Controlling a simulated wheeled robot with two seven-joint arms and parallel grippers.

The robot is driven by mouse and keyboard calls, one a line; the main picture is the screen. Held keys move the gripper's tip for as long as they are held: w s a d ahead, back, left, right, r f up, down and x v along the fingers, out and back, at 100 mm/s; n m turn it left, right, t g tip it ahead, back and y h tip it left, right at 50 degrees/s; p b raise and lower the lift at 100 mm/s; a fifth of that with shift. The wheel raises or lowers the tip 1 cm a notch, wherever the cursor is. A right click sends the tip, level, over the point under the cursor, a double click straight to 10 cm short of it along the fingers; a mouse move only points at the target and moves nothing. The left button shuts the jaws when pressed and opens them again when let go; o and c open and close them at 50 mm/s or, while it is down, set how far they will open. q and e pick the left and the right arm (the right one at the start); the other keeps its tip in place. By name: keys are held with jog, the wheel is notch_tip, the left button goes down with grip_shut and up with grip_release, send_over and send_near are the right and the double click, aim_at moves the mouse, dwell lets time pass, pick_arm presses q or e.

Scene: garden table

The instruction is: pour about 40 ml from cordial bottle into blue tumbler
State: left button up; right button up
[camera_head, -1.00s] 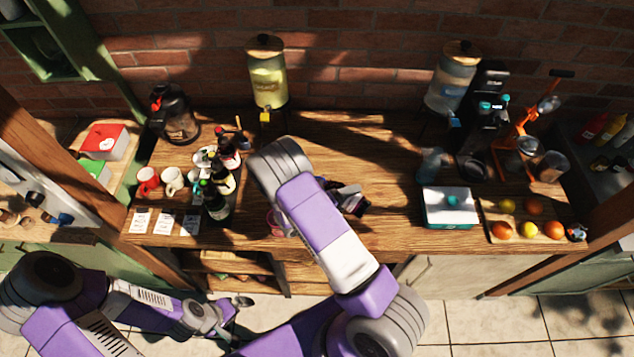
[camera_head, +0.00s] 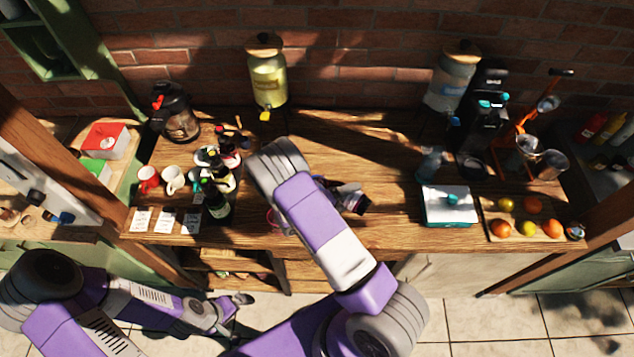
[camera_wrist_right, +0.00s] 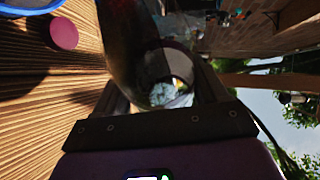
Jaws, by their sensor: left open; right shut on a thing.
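My right gripper (camera_head: 348,197) is over the middle of the wooden table, partly hidden by my arm. In the right wrist view it is shut on a dark see-through bottle (camera_wrist_right: 128,45) with a pale patch at its lower part. I take this for the cordial bottle, but its label cannot be read. A blue rim (camera_wrist_right: 28,10) shows at the top left corner of the right wrist view and may be the blue tumbler. In the head view I cannot make out the tumbler. My left gripper (camera_head: 242,299) is open and empty, low in front of the table.
Dark bottles (camera_head: 217,204) and mugs (camera_head: 172,179) stand on the left of the table (camera_head: 380,232), behind white cards (camera_head: 165,220). A teal-and-white box (camera_head: 448,207) and a fruit board (camera_head: 492,211) are on the right. A pink disc (camera_wrist_right: 63,33) lies near the blue rim.

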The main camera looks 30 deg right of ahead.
jog(key=shift+s, duration=0.1)
jog(key=shift+s+d, duration=0.2)
jog(key=shift+s, duration=0.3)
jog(key=shift+s, duration=0.15)
dwell(1.3)
notch_tip(320, 180, down, 3)
jog(key=m+y+b, duration=0.1)
jog(key=m+b, duration=0.1)
jog(key=b, duration=0.1)
jog(key=shift+a+t+b, duration=0.1)
jog(key=shift+t+b, duration=0.2)
jog(key=shift+w+a+r+m+t+y+p, duration=0.1)
jog(key=shift+w+r+m+t+y+p, duration=0.2)
jog(key=shift+r+m+y+p, duration=0.15)
jog(key=shift+r, duration=0.15)
jog(key=shift+w+a+f+m+t+b, duration=0.2)
jog(key=shift+w+f+m+t+b, duration=0.3)
jog(key=shift+m+b, duration=0.3)
